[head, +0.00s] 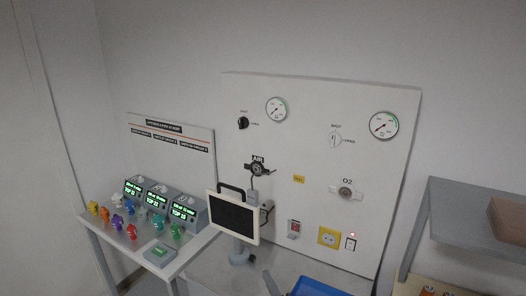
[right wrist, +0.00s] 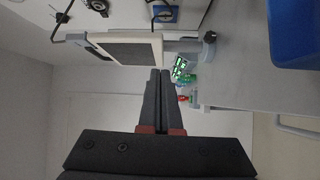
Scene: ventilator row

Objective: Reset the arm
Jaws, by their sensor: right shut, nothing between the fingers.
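My right gripper (right wrist: 159,74) shows in the right wrist view with its two dark fingers together and nothing between them. It points towards free space beside a small monitor (right wrist: 125,48), which appears sideways there. In the head view the same monitor (head: 233,218) stands on a stalk in front of the wall panel (head: 300,120). A small dark tip at the bottom of the head view may be part of the right gripper, but I cannot be sure. My left gripper is not in view.
A side table (head: 185,262) at the left holds several grey boxes with green displays (head: 185,212) and several coloured connectors. A blue tray (head: 315,288) lies at the bottom. A grey shelf (head: 470,250) with a brown box (head: 508,216) stands at the right.

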